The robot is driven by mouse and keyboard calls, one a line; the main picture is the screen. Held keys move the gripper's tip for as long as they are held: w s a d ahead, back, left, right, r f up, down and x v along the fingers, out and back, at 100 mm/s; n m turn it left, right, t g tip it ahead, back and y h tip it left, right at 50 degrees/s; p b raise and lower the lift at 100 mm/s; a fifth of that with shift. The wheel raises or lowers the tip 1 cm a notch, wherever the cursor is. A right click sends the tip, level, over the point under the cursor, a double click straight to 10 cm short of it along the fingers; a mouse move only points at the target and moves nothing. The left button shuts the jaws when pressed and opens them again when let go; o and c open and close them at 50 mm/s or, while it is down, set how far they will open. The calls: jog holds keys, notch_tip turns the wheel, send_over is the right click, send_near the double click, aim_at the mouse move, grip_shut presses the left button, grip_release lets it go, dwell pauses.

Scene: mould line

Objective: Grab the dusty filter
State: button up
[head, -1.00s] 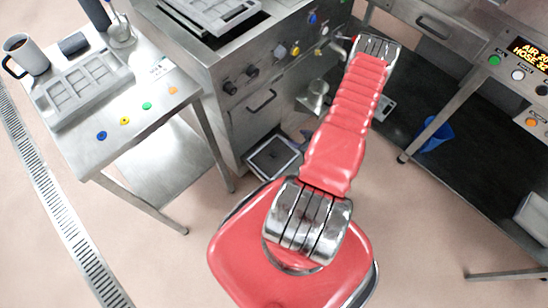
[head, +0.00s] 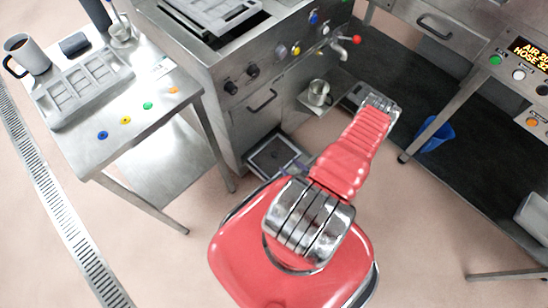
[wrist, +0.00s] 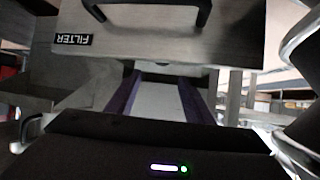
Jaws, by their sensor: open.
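In the wrist view a metal drawer front (wrist: 170,40) carries an upside-down FILTER label (wrist: 73,39) and a dark handle (wrist: 150,18).
The metal cabinet (head: 225,105) with knobs and a handle stands left of my arm. A side table (head: 90,150) holds a mould, a mug (head: 30,55) and coloured dots. A metal cup (head: 318,93) stands under a red-handled tap (head: 345,45).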

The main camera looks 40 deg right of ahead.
send_near(275, 154)
jog(key=shift+x, duration=2.65)
jog(key=shift+d+f, duration=0.15)
jog(key=shift+f, duration=0.1)
jog(key=shift+w+f, duration=0.2)
jog(key=shift+w, duration=0.25)
jog(key=shift+x, duration=2)
jog(key=shift+w+r, duration=0.1)
jog(key=shift+r, duration=0.05)
jog(key=shift+c, duration=0.3)
grip_shut()
